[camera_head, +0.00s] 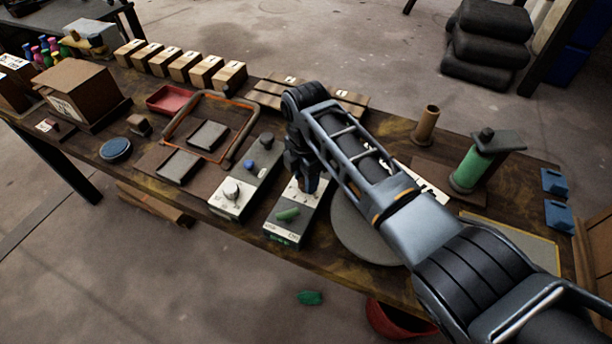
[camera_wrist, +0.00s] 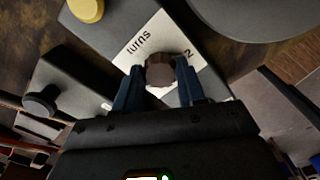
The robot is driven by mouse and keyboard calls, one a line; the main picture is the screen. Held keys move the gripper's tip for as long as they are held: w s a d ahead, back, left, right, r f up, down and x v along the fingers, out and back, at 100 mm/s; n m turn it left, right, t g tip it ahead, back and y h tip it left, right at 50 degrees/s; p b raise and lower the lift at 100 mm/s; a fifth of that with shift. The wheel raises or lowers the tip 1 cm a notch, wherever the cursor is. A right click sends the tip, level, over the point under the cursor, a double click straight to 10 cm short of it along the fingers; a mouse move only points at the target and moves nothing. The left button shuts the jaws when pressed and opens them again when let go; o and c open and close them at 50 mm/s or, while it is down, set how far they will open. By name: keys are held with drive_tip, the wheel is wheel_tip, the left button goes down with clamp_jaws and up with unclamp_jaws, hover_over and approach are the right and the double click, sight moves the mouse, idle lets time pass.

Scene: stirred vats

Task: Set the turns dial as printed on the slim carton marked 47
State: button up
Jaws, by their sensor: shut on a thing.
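The turns dial (camera_wrist: 160,70) is a dark brown ridged knob on a white plate printed "turns", with a "2" beside it. My gripper (camera_wrist: 158,84) is shut on it, one blue finger on each side. The dial's pointer cannot be made out. In the head view my gripper (camera_head: 304,184) reaches down onto a grey box with a white plate (camera_head: 304,198) and hides the dial. Several small cartons (camera_head: 167,59) stand in a row at the back left; their print is too small to read, so I cannot tell which is marked 47.
A neighbouring grey box carries a pale knob (camera_head: 231,189) and a blue knob (camera_head: 252,163). A round grey plate (camera_head: 350,232) is close on the right. A green cylinder (camera_head: 468,170) stands farther right.

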drive_tip(key=o, duration=1.1)
drive_tip(key=shift+c, duration=0.2)
drive_tip(key=shift+r, duration=3.9)
drive_tip(key=shift+s, duration=0.1)
